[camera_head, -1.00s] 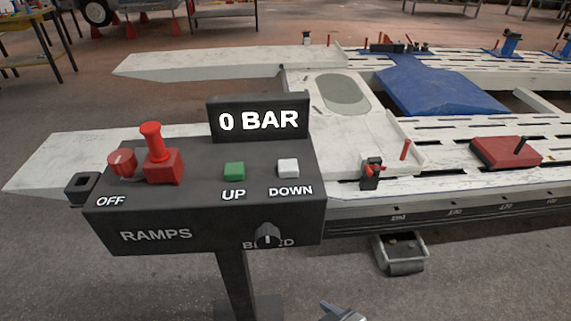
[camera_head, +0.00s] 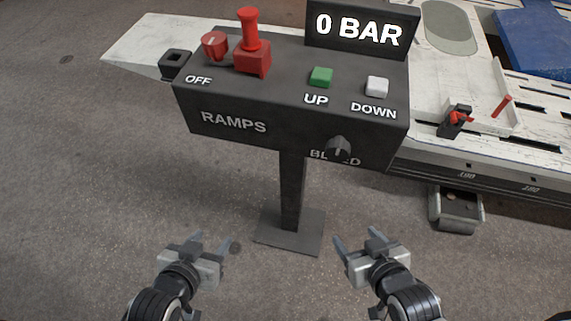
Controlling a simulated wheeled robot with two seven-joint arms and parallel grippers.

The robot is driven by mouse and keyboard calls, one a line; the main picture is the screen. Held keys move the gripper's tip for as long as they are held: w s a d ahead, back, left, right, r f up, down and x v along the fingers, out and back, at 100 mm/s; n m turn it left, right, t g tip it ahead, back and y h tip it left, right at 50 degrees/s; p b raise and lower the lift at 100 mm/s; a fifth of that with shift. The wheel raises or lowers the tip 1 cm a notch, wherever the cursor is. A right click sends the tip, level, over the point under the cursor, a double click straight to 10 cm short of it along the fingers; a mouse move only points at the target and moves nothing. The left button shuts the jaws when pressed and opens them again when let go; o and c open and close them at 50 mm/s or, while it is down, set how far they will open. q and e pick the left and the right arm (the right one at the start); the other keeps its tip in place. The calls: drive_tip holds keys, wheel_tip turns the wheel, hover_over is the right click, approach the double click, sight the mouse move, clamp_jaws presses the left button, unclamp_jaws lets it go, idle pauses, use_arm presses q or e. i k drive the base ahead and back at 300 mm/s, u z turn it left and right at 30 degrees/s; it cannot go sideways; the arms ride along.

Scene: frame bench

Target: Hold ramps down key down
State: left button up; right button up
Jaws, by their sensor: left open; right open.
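The white DOWN key (camera_head: 377,87) sits on the sloped top of the dark ramps control box (camera_head: 240,98), at its right side. The green UP key (camera_head: 321,77) is to its left. The display (camera_head: 361,29) above reads 0 BAR. My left gripper (camera_head: 209,243) is open and empty, low in the picture, below and left of the box. My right gripper (camera_head: 354,243) is open and empty, low in the picture, below the DOWN key. Both grippers are apart from the box.
A red lever (camera_head: 251,50) and a red knob (camera_head: 214,46) stand on the box's left top. A bleed knob (camera_head: 337,148) juts from its front. A post (camera_head: 291,190) on a floor plate carries the box. The white frame bench (camera_head: 540,130) lies to the right.

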sight(376, 87)
drive_tip(key=u, duration=1.35)
drive_tip(key=k, duration=0.8)
drive_tip(key=z, duration=0.8)
drive_tip(key=i, duration=0.5)
